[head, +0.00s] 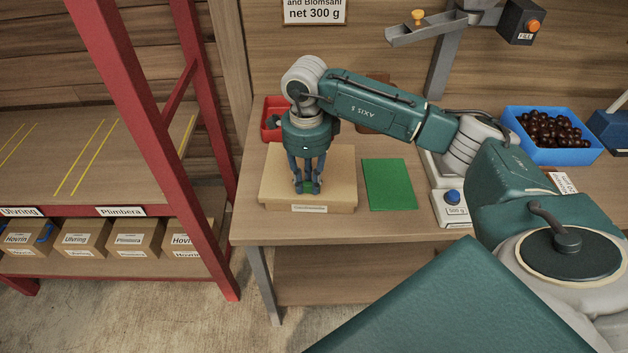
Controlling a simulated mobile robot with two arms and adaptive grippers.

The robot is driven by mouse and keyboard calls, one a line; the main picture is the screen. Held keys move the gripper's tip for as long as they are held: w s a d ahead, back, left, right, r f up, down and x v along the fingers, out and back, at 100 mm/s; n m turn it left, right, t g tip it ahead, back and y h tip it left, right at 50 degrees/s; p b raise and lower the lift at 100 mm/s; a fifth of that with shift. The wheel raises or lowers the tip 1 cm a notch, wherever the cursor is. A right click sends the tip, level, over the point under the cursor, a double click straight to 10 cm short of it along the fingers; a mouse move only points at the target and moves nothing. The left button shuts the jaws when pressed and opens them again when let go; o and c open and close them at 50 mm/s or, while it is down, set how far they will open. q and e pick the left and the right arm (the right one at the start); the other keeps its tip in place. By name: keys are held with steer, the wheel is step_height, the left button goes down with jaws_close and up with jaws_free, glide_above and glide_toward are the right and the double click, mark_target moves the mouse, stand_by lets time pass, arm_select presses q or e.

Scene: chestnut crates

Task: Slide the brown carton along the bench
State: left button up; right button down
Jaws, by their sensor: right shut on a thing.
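The brown carton (335,180) rests on the wooden bench (400,225), near its left end, with a small white label on its front face. My right gripper (307,189) points straight down at the middle of the carton, its fingers close together. It is shut on the carton; the exact grip is hard to make out. The gripper and wrist hide part of the carton's top and back. A flat green mat (388,185) lies on the bench just right of the carton. My left gripper is out of view.
A red bin (274,118) stands behind the carton. Right of the mat are a scale (452,206) and a blue crate (553,156) of chestnuts. A red rack (180,140) with several labelled boxes stands left of the bench. The bench's front edge is close to the carton.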

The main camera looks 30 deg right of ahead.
mark_target(281, 194)
steer(key=shift+w+a+b, duration=0.2)
steer(key=shift+w+a, duration=0.35)
steer(key=shift+a, duration=0.4)
steer(key=shift+w+a+b, duration=0.25)
steer(key=shift+w+a, duration=0.3)
steer(key=shift+a, duration=0.4)
steer(key=shift+w+a+b, duration=0.2)
steer(key=shift+w+a, duration=0.35)
steer(key=shift+a, duration=0.4)
